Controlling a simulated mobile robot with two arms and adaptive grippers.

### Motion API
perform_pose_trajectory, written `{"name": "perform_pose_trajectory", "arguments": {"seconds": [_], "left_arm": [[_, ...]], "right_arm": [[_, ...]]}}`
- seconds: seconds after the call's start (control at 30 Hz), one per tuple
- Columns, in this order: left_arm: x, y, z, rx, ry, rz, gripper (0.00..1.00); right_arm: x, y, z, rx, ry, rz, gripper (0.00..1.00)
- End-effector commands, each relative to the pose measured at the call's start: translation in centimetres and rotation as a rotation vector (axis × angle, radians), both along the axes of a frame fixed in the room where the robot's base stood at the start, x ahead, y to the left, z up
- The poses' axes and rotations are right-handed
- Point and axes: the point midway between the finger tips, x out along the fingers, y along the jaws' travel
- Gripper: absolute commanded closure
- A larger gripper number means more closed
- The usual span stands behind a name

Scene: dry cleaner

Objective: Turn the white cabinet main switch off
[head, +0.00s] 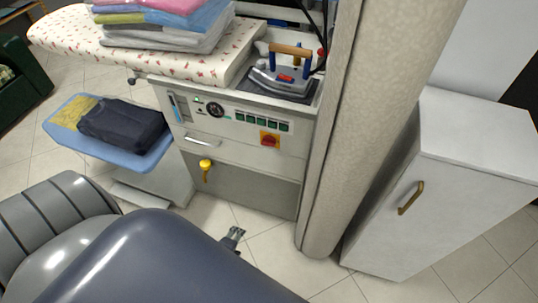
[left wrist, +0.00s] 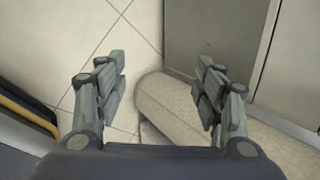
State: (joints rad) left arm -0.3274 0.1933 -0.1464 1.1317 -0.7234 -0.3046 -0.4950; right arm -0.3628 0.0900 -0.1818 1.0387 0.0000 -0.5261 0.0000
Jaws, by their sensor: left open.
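The main switch (head: 270,140) is a red knob on a yellow plate. The knob's exact angle is too small to tell. My left gripper (head: 233,238) is low over the floor, in front of and below the switch, apart from the cabinet. In the left wrist view the left gripper (left wrist: 160,88) has its fingers spread with nothing between them. The switch does not show in that view. My right gripper is not in view.
A thick beige column (head: 362,120) stands right of the cabinet. A yellow valve handle (head: 206,165) sticks out below the panel. An iron (head: 284,75) rests on top. A blue tray (head: 75,140) with folded cloth is at left, and a white locker (head: 430,190) at right.

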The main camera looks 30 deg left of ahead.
Motion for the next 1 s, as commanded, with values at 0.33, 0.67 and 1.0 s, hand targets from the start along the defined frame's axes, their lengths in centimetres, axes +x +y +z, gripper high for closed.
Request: {"name": "perform_pose_trajectory", "arguments": {"seconds": [0.33,0.67,1.0], "left_arm": [[14.8,3.7,9.9,0.878,-0.276,-0.594,0.38],[18.4,2.8,19.6,1.442,-0.358,-0.741,0.38],[21.8,3.5,20.9,1.488,-0.361,-0.743,0.38]], "right_arm": [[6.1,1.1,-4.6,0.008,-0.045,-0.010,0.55],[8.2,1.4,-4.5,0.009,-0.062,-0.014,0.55],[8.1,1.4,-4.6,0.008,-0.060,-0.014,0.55]]}}
